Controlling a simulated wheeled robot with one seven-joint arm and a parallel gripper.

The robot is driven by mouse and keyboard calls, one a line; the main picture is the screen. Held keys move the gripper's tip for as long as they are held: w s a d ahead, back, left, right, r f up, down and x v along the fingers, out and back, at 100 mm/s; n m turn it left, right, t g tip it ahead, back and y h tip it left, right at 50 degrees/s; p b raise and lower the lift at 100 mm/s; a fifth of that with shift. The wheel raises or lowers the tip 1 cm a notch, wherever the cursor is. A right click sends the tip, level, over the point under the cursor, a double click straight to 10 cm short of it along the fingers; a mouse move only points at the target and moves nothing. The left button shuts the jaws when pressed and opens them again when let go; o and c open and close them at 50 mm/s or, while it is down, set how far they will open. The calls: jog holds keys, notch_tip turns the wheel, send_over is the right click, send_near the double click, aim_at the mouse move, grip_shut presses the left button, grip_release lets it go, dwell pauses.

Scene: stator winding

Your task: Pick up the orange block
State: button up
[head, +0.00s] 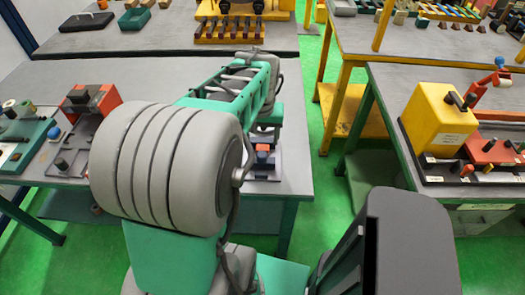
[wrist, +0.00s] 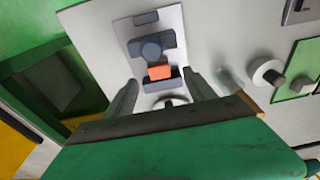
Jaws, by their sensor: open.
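The orange block (wrist: 160,72) shows in the wrist view, seated in a dark grey fixture (wrist: 151,50) on a pale plate. My gripper (wrist: 160,95) is in the wrist view with its two fingers spread apart, one on each side of the block in the picture. Nothing is between the fingers that I can see held, and the height above the block cannot be told. In the head view the orange block (head: 263,147) shows as a small patch near the right edge of the grey table, partly hidden by my arm.
The grey table (head: 60,77) carries a red machine (head: 92,101) and a green device (head: 22,140) at the left. A second table at the right holds a yellow box (head: 437,118). Green floor lies between the tables. In the wrist view, round grey parts (wrist: 268,74) stand right of my gripper.

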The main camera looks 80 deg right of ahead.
aim_at(263, 147)
jog(key=f, duration=0.2)
jog(key=d+f+p, duration=0.1)
jog(key=f, duration=0.2)
jog(key=shift+d, duration=0.2)
jog(key=shift+c, duration=0.4)
grip_shut()
